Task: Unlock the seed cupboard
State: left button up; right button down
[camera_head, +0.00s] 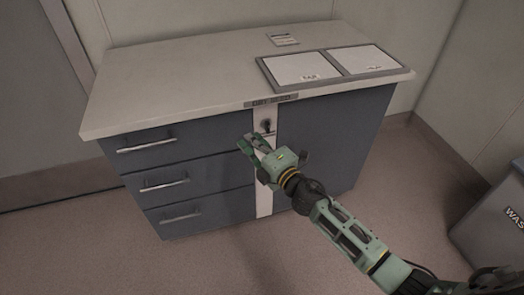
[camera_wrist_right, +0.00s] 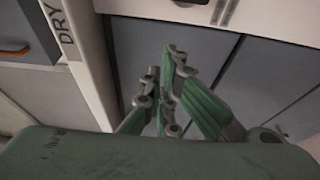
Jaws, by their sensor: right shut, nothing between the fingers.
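The seed cupboard (camera_head: 320,130) is a blue-grey unit with a pale top, drawers on the left and a plain door panel on the right. A white vertical strip (camera_head: 264,200) runs between them. A small dark lock or key (camera_head: 266,126) sits near the top of that strip. My right gripper (camera_head: 248,141) is green, shut and empty, just below and left of the lock in the head view, apart from it as far as I can tell. Its fingers (camera_wrist_right: 165,85) also show close together in the right wrist view. My left gripper is not in view.
Two white panels or trays (camera_head: 300,68) and a small card (camera_head: 284,40) lie on the cupboard top. A grey waste bin (camera_head: 490,225) stands at the right edge. In the wrist view a strip marked DRY (camera_wrist_right: 66,35) and an orange handle (camera_wrist_right: 15,48) show at left.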

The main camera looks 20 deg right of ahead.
aim_at(267, 126)
jog(key=x, duration=0.3)
jog(key=shift+w+d, duration=0.1)
jog(key=shift+d, duration=1.4)
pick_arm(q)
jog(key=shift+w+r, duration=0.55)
pick_arm(e)
jog(key=shift+d, duration=0.5)
pick_arm(q)
jog(key=shift+b, duration=0.3)
pick_arm(e)
jog(key=shift+d, duration=0.15)
